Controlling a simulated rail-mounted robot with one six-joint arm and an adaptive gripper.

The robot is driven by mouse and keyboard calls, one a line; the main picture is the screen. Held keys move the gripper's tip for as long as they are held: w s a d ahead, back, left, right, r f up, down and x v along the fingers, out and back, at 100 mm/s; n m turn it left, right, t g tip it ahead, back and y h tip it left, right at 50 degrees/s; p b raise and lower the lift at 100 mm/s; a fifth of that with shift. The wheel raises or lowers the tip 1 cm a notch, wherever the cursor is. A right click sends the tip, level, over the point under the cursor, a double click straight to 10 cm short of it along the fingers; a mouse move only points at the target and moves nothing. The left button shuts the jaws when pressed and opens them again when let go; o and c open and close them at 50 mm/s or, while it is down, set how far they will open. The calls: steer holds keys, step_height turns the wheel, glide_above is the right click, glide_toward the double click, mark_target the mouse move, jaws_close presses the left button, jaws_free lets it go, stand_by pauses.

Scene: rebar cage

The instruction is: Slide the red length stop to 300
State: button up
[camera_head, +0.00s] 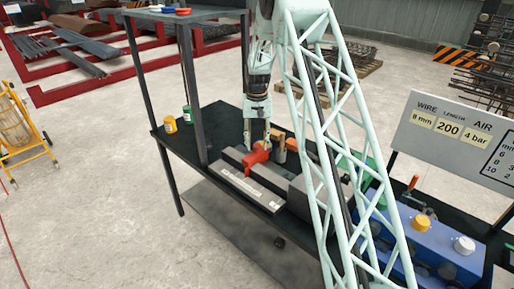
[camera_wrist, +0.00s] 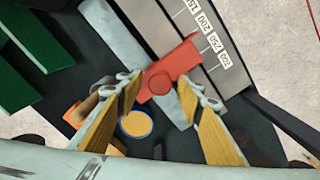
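The red length stop (camera_wrist: 165,76) sits across the grey rail beside the white scale (camera_wrist: 208,40) marked 150, 200, 250 and 300. Its scale-side end lies near the 250 mark, short of the 300 label. In the head view the stop (camera_head: 256,156) is on the bench fixture, below my gripper (camera_head: 258,142). In the wrist view my gripper (camera_wrist: 160,84) has its two yellow-padded fingers spread on either side of the stop. The fingertips are close to its sides; whether they touch it is unclear.
A sign (camera_head: 450,128) reads wire 8 mm, length 200, air 4 bar. A blue box with knobs (camera_head: 425,240) stands at the bench's right. Yellow (camera_head: 170,124) and green cans stand at the left. An orange-topped round part (camera_wrist: 136,124) is close between my fingers.

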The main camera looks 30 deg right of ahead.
steer(key=shift+f, duration=1)
steer(key=shift+c, duration=0.2)
steer(key=c, duration=1.1)
steer(key=shift+w, duration=0.1)
